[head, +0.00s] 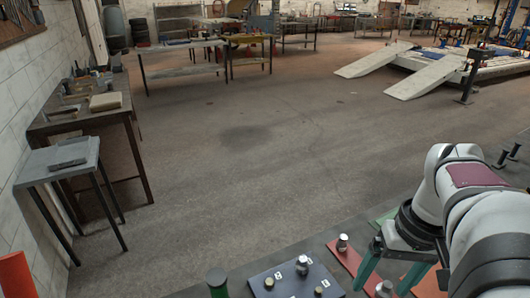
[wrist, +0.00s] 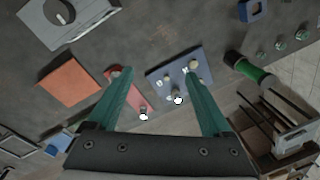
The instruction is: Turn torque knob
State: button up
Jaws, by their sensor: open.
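A dark blue panel (head: 275,274) with small pale labels and several knobs lies on the bench at the bottom of the head view. In the wrist view the blue panel (wrist: 157,75) is near the right fingertip, with a pale knob (wrist: 194,66) close to that tip. A narrow red plate (wrist: 130,95) with two knobs lies by the left finger; it also shows in the head view (head: 340,257). I cannot tell which knob is the torque knob. My gripper (wrist: 157,74) has green fingers spread wide, with no object held between them. It points down over the bench (head: 389,270).
A green-collared cylinder (wrist: 250,70) stands right of the blue panel. Side tables (head: 75,120) stand across open floor.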

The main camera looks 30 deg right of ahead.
jog(key=s+d+r+m+h, duration=0.1)
jog(key=s+d+r, duration=0.2)
jog(key=s+d, duration=0.95)
jog(key=shift+g, duration=0.3)
jog(key=f, duration=0.5)
jog(key=s+f, duration=0.1)
jog(key=f, duration=0.4)
jog(key=a+f, duration=0.1)
jog(key=f, duration=0.5)
jog(key=shift+s, duration=0.35)
grip_shut()
